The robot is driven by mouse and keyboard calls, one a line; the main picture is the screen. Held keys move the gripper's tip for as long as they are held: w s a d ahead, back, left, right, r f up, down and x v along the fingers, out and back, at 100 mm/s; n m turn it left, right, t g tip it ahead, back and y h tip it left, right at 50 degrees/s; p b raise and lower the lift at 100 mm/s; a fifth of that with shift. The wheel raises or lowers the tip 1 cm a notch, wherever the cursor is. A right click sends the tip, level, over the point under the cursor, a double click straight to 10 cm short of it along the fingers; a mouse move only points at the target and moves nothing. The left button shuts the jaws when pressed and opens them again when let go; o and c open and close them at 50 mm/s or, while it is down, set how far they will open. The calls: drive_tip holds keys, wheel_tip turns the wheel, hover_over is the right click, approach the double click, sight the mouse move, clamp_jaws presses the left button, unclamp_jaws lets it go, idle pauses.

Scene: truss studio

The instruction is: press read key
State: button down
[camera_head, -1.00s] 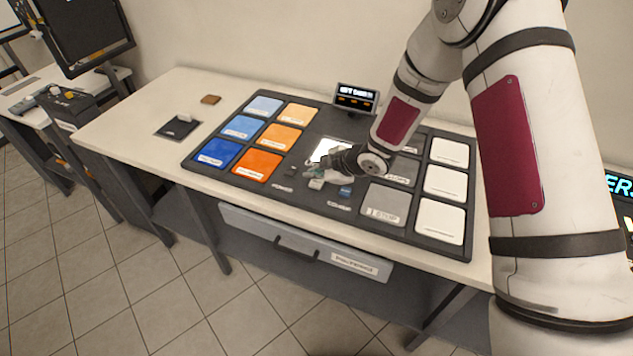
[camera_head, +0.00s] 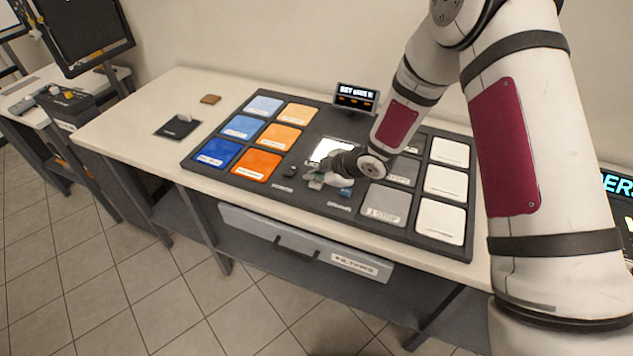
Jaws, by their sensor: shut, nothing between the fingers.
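A dark panel (camera_head: 310,202) lies on the table with blue, orange, grey and white squares. Near its middle front edge are small keys: a dark one (camera_head: 290,171) at left, a pale one (camera_head: 315,182), and a blue one (camera_head: 346,192) at right. Their labels are too small to read, so I cannot tell which is the read key. My gripper (camera_head: 317,175) is shut and empty, low over the pale key. It partly covers the keys; whether it touches one I cannot tell. A lit white square (camera_head: 325,149) shows behind it.
A small display (camera_head: 356,97) with lit text stands behind the panel. A black pad (camera_head: 177,128) with a pale object and a brown block (camera_head: 210,99) lie at the table's left. A drawer (camera_head: 300,246) is under the front edge.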

sight(316, 184)
drive_tip(key=shift+f, duration=0.4)
idle(0.7)
drive_tip(key=shift+r, duration=0.85)
drive_tip(key=shift+r+p, duration=0.3)
drive_tip(key=shift+r, duration=2.2)
